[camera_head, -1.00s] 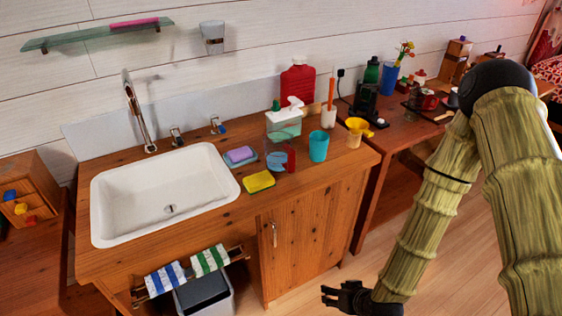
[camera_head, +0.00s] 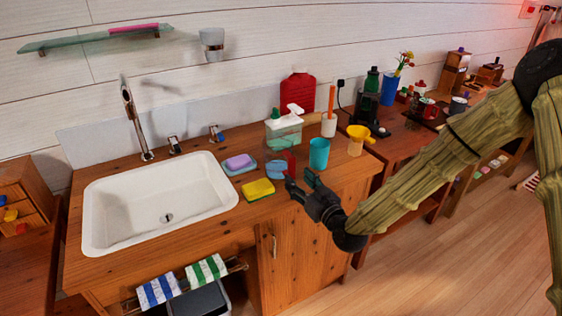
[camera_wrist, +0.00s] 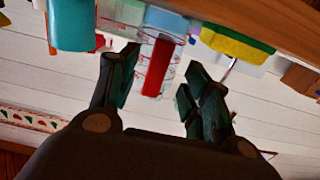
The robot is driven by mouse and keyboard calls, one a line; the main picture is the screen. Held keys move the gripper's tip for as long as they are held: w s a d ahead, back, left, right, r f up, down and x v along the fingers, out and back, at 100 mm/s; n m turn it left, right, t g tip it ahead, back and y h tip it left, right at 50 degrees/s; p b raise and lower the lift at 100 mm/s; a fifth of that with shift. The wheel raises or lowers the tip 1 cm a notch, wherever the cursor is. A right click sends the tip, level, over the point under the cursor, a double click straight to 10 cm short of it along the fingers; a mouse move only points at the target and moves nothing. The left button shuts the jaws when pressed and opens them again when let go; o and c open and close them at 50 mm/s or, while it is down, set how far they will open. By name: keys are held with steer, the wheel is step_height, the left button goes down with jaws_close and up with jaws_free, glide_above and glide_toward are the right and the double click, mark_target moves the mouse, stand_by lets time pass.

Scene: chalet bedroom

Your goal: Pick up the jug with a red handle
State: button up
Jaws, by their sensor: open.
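The jug (camera_head: 275,170) is clear with a bluish tint and has a red handle (camera_head: 291,158). It stands on the wooden counter between the yellow sponge and the teal cup, partly hidden by my gripper. My gripper (camera_head: 301,181) is open at the counter's front edge, its fingers pointing toward the jug. In the wrist view, which looks upside down, the red handle (camera_wrist: 157,68) shows between the two open fingers. The jug's clear body with red markings (camera_wrist: 122,14) is behind it. I cannot tell whether a finger touches the handle.
A teal cup (camera_head: 319,154) stands close to the right of the jug, and a yellow sponge (camera_head: 258,190) lies to its left. A soap dispenser (camera_head: 284,130) is behind. A yellow cup (camera_head: 357,139) stands farther right. The white sink (camera_head: 150,205) is at left.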

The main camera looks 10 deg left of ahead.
mark_target(293, 171)
steer(key=x, duration=0.1)
steer(key=p+x, duration=0.1)
steer(key=x, duration=0.3)
steer(key=shift+r, duration=0.4)
steer(key=shift+w+a+f+p, duration=0.1)
steer(key=shift+w+a+p, duration=0.1)
steer(key=shift+w+p, duration=0.15)
jaws_close()
